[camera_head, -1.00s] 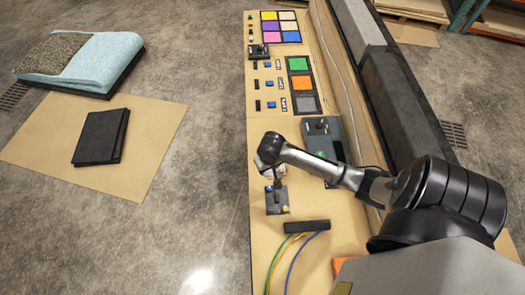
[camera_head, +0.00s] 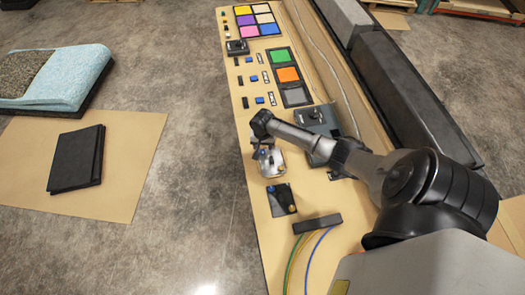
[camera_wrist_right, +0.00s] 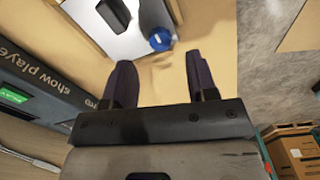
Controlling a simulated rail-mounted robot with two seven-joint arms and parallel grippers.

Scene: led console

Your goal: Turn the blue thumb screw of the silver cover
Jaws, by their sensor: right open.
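The silver cover (camera_head: 271,165) lies on the tan console top in the head view, just beyond the black plate. In the right wrist view the silver cover (camera_wrist_right: 128,44) shows at the top, with a black handle (camera_wrist_right: 114,14) on it. The blue thumb screw (camera_wrist_right: 160,39) sits at its corner. My right gripper (camera_wrist_right: 160,66) is open and empty, its two dark fingers apart and pointing toward the screw without enclosing it. In the head view my right gripper (camera_head: 266,144) hangs over the far edge of the silver cover. My left gripper is not in view.
A black plate (camera_head: 280,199) with a blue and an orange knob lies nearer. A black block with cables (camera_head: 317,223) is closer still. A grey device (camera_head: 318,121) stands to the right. Colored panels and small switches fill the far console.

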